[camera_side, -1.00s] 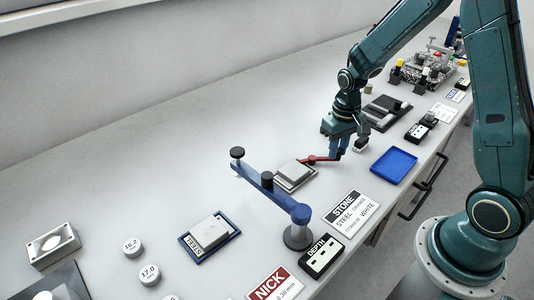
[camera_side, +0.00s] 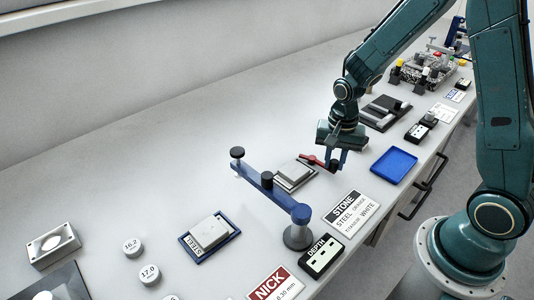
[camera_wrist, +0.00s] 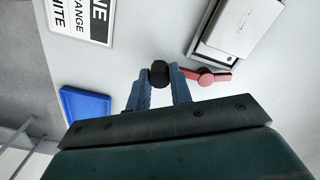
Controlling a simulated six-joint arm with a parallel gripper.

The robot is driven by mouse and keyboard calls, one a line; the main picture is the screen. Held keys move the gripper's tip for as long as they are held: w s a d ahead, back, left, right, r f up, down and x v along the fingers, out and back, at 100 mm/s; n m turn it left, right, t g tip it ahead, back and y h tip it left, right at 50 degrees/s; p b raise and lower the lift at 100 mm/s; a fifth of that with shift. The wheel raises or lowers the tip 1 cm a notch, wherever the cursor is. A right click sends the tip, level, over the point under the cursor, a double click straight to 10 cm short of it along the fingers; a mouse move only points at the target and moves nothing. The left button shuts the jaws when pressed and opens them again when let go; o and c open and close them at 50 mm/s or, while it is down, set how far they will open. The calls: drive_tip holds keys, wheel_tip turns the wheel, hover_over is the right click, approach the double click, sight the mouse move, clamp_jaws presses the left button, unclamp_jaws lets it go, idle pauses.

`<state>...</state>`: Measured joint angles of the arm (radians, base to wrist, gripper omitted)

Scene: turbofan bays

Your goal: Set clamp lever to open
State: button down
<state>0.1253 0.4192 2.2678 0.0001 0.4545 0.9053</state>
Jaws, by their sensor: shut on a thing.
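The red clamp lever (camera_side: 315,161) is at the edge of a plate that carries a pale grey block (camera_side: 294,172). In the wrist view the red lever (camera_wrist: 208,77) runs from beside the plate toward the black knob (camera_wrist: 159,72). My gripper (camera_side: 333,168) is low over the bench at the lever's outer end. In the wrist view the two blue fingers of my gripper (camera_wrist: 160,76) are shut on the black knob, one on each side. The lower part of the knob is hidden.
A blue swing arm (camera_side: 270,186) on a round post stands in front of the plate. A blue tray (camera_side: 394,166) lies to the right. A STONE sign (camera_side: 352,213) and a DEPTH box (camera_side: 321,257) lie nearer the front. The bench behind the plate is clear.

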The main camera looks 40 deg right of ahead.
drive_tip(key=shift+a+m, duration=0.2)
drive_tip(key=shift+m, duration=0.1)
drive_tip(key=c, duration=1.3)
unclamp_jaws()
drive_tip(key=shift+o, duration=0.2)
drive_tip(key=shift+r, duration=0.2)
wheel_tip(320, 180, up, 14)
drive_tip(key=shift+f, duration=0.25)
drive_tip(key=shift+r, duration=0.1)
drive_tip(key=s+a+r+n+t, duration=0.2)
drive_tip(key=s+r+n, duration=0.2)
drive_tip(key=s+n, duration=0.2)
drive_tip(key=s+a+r+n+t, duration=0.1)
drive_tip(key=s+r+n+t, duration=0.2)
drive_tip(key=s, duration=0.7)
drive_tip(key=shift+a+r+n+t, duration=0.35)
drive_tip(key=shift+r+n, duration=0.6)
drive_tip(key=shift+n, duration=0.75)
